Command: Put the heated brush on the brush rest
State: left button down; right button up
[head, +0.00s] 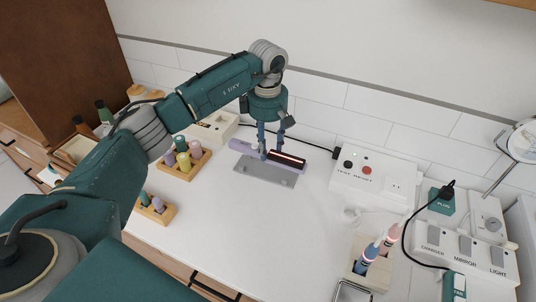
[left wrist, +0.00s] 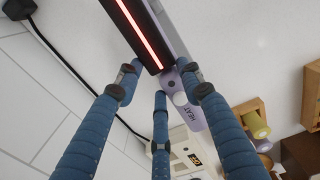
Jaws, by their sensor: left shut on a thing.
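The heated brush (head: 298,161) has a lilac handle and a dark head with a glowing red strip. My left gripper (head: 272,150) reaches down from above and is shut on it near where handle and head meet. In the left wrist view the brush (left wrist: 143,35) passes between the blue fingers, with the word HEAT on its handle. The brush rest, a flat grey plate (head: 262,174), lies on the white counter directly below and in front of the brush. I cannot tell whether the brush touches it. My right gripper is not in view.
Wooden racks of coloured rollers (head: 184,162) stand left of the plate. A white box with a red button (head: 373,176) is to the right, near a holder with pens (head: 370,257). A black cord (head: 313,146) runs along the wall behind. The counter in front is clear.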

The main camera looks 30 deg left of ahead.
aim_at(269, 157)
pick_arm(q)
notch_tip(269, 157, down, 4)
jog(key=shift+f+p, duration=0.2)
jog(key=shift+p, duration=0.3)
jog(key=shift+s+f, duration=0.4)
jog(key=c, duration=1.2)
grip_release()
jog(key=shift+f, duration=0.1)
jog(key=shift+o, duration=0.4)
jog(key=shift+w+f, duration=0.1)
jog(key=shift+w, duration=0.2)
jog(key=shift+w+d+r, duration=0.1)
jog(key=shift+w+r, duration=0.05)
jog(key=shift+r, duration=0.15)
notch_tip(269, 157, up, 11)
jog(key=b, duration=0.3)
jog(key=shift+r, duration=0.5)
